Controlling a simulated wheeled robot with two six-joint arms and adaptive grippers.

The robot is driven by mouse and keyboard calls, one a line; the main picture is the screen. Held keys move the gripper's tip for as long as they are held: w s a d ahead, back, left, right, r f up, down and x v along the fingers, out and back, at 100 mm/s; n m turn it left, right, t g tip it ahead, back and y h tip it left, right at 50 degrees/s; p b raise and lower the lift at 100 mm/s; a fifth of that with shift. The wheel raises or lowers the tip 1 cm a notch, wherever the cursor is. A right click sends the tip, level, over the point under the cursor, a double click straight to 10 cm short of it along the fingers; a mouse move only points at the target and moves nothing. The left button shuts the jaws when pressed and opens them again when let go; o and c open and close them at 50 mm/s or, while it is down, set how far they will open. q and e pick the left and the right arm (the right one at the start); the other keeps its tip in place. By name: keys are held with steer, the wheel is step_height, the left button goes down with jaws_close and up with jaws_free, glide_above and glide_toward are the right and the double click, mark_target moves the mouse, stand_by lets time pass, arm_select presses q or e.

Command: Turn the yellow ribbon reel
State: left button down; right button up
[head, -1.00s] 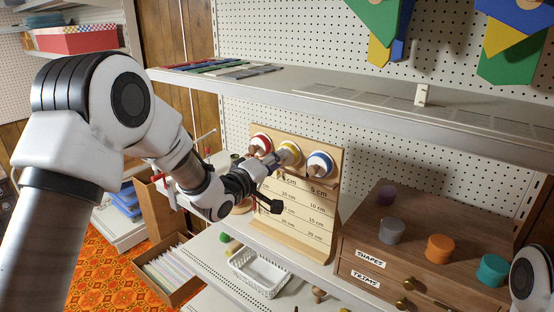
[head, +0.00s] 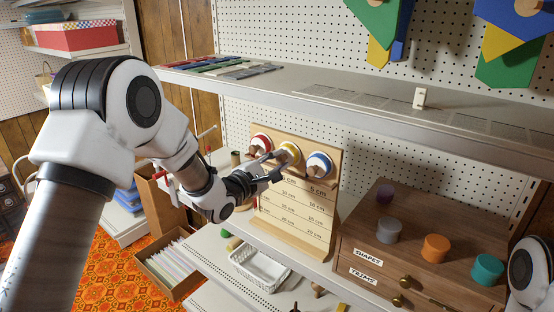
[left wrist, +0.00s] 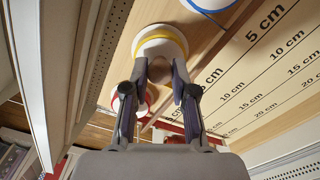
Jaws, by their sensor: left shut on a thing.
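The yellow ribbon reel (head: 292,147) is the middle of three reels on an upright wooden board (head: 262,228). It has a white face with a yellow rim and a wooden knob. In the left wrist view the reel (left wrist: 160,40) is at top centre, and my left gripper (left wrist: 160,74) has its two fingers closed on the reel's knob. In the head view my left gripper (head: 277,157) reaches the reel from the left and partly hides the board. My right gripper is out of view.
A red-rimmed reel (head: 260,142) and a blue-rimmed reel (head: 318,165) flank the yellow one closely. A shelf (head: 380,98) runs above the board. A white basket (head: 258,268) sits below, and a wooden drawer cabinet (head: 410,255) stands to the right.

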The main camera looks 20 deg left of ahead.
arm_select(q)
steer(key=shift+n, duration=1.3)
steer(key=shift+p, duration=0.3)
steer(key=c, duration=1)
jaws_free()
steer(key=shift+a, duration=0.1)
steer(key=shift+o, duration=0.2)
steer(key=v, duration=1.2)
